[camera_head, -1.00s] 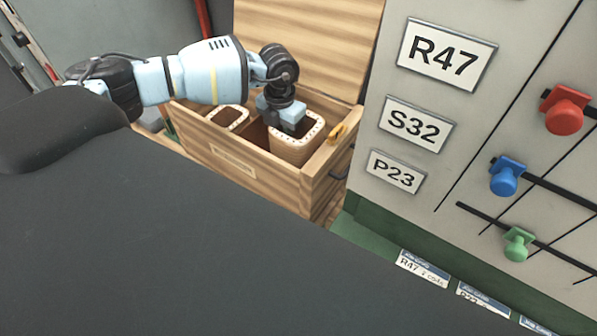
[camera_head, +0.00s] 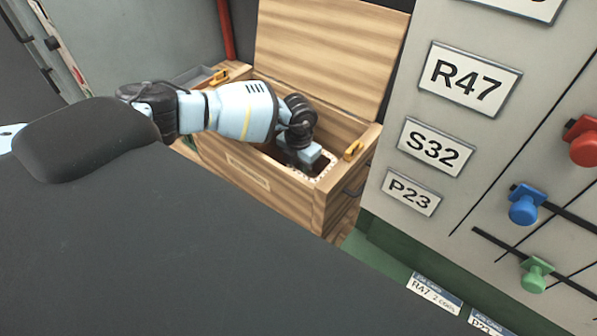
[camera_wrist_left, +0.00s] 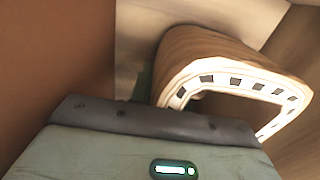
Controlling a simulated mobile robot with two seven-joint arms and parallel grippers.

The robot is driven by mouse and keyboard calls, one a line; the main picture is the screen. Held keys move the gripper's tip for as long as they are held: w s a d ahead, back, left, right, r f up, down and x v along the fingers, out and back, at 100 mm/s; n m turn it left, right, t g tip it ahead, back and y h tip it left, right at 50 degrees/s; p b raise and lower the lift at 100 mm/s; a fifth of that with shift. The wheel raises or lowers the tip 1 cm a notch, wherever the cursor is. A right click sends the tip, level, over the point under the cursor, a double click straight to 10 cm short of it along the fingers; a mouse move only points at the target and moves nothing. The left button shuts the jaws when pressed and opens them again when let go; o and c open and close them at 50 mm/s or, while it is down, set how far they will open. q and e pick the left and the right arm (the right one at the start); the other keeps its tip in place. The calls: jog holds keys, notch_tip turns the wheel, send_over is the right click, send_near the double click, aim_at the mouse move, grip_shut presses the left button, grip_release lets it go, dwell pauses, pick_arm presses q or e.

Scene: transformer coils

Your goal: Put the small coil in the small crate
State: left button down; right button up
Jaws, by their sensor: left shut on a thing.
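A wooden crate (camera_head: 285,190) with its lid raised stands at the centre of the head view. My left gripper (camera_head: 306,162) reaches down inside its right part and is shut on a coil (camera_head: 329,168). Only a bit of the coil's pale, slotted rim shows in the head view, low in the crate near its right end. In the left wrist view the coil (camera_wrist_left: 215,47) is a rounded tube with a brown side and a pale end with dark slots. The fingertips and the coil's lower end are hidden. My right gripper is not in view.
The raised lid (camera_head: 330,50) stands behind the opening. A grey panel (camera_head: 395,165) with plates R47, S32 and P23 and coloured knobs stands close on the right. My arm covers the crate's left part.

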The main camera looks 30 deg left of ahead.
pick_arm(q)
jog(key=shift+w+f, duration=0.1)
jog(key=shift+f, duration=0.65)
jog(key=shift+f, duration=0.15)
jog(key=c, duration=1.3)
grip_release()
notch_tip(320, 180, up, 12)
jog(key=shift+r, duration=0.1)
